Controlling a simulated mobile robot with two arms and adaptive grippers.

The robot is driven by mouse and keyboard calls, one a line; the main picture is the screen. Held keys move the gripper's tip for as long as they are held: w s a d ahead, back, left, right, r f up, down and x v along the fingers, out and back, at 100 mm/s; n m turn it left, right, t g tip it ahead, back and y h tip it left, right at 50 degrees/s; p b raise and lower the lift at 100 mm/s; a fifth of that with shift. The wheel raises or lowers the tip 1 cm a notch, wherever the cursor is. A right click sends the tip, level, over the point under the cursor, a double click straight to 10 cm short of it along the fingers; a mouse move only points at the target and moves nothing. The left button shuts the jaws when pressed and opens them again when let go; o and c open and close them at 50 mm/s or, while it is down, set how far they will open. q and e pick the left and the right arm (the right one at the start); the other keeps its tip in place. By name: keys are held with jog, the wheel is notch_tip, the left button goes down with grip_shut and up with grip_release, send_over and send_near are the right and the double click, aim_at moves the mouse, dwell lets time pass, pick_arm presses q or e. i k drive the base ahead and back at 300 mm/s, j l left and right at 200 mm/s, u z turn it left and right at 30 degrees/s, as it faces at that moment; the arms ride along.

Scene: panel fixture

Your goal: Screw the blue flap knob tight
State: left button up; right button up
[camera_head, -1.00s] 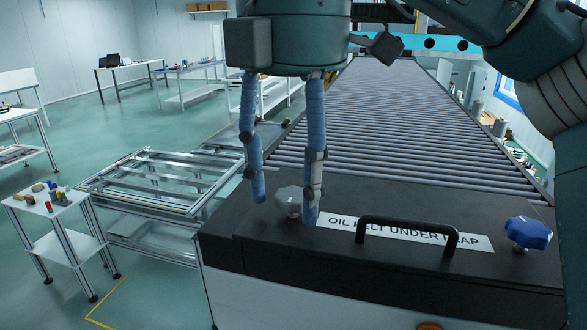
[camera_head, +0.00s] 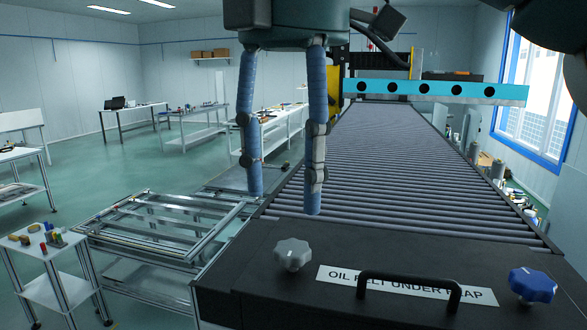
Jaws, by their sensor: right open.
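The blue flap knob (camera_head: 532,285) sits at the right end of the black flap (camera_head: 315,310). A grey knob (camera_head: 293,254) of like shape sits near the flap's left end. My right gripper (camera_head: 284,204) hangs from the top of the head view with its two blue fingers pointing down. The fingers are apart with nothing between them. In the picture they end above the grey knob, clear of it, and well to the left of the blue knob. My left gripper is not in view.
A black handle (camera_head: 410,283) stands up from the flap, between the two knobs, over a white label (camera_head: 335,280). A roller conveyor (camera_head: 420,150) stretches behind the flap. A metal frame table (camera_head: 160,225) and a small white side table (camera_head: 60,290) stand at left.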

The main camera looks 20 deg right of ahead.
aim_at(533, 286)
jog(key=k+j, duration=0.15)
jog(key=j, duration=0.15)
jog(key=k+j, duration=0.1)
jog(key=j, duration=0.25)
jog(key=k+j, duration=0.15)
jog(key=j, duration=0.15)
jog(key=k+j, duration=0.15)
jog(key=j, duration=0.15)
